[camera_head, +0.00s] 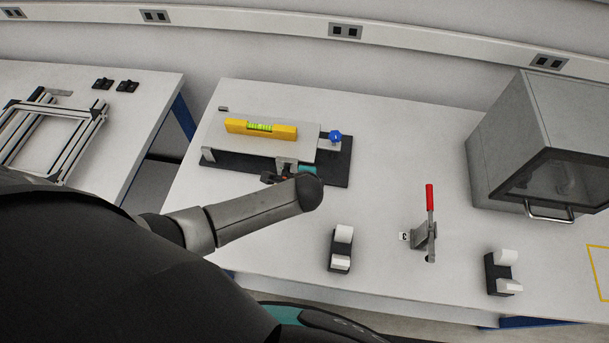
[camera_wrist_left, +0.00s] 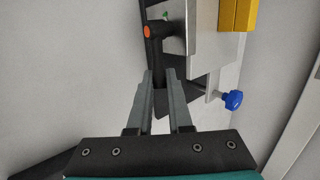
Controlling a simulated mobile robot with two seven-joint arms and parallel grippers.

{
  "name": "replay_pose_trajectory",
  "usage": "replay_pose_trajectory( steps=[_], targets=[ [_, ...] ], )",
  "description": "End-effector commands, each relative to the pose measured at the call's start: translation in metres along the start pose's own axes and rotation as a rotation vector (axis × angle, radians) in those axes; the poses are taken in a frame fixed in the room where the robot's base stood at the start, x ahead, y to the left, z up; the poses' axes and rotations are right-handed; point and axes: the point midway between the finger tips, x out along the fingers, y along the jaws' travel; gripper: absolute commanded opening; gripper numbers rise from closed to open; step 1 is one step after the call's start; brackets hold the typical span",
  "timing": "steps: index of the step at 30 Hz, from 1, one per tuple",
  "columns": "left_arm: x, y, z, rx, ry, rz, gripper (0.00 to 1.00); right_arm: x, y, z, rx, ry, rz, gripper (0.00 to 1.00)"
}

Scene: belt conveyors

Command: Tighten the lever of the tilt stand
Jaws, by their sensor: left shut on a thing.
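The tilt stand has a black base (camera_head: 342,168) and a grey tilting plate (camera_head: 222,127), with a yellow level (camera_head: 240,126) on top and a blue knob (camera_head: 335,136) at its right. In the left wrist view, the black lever (camera_wrist_left: 153,50) with an orange button lies between the fingers of my left gripper (camera_wrist_left: 160,74), which are shut on its handle. In the head view my left forearm hides most of this gripper at the stand's front edge. The blue knob (camera_wrist_left: 233,100) also shows in the wrist view, clear of the fingers. My right gripper is not in view.
A toggle clamp with a red handle (camera_head: 430,197) stands to the right, between two black-and-white holders (camera_head: 340,250) (camera_head: 497,275). A grey cabinet (camera_head: 540,110) is at the right. A second table with an aluminium frame (camera_head: 88,125) is at the left. The tabletop between stand and cabinet is mostly clear.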

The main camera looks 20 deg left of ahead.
Motion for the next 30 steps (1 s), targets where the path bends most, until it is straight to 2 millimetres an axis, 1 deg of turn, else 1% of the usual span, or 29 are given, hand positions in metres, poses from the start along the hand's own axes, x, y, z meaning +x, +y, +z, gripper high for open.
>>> replay_pose_trajectory(
  steps=[11,12,19,30],
  targets=[
    [0.0005,0.0016,0.0002,0.004,-0.004,0.002,0.0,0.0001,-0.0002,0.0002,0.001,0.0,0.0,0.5],
    [0.0006,0.0017,0.0002,0.004,-0.004,0.002,0.21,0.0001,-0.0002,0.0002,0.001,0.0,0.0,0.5],
    [0.0004,0.0012,0.0002,0.003,-0.004,0.002,0.47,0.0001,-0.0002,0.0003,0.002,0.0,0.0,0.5],
    [-0.0024,0.0009,0.0002,0.002,-0.003,0.001,0.48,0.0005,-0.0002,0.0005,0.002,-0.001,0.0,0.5]
  ],
)
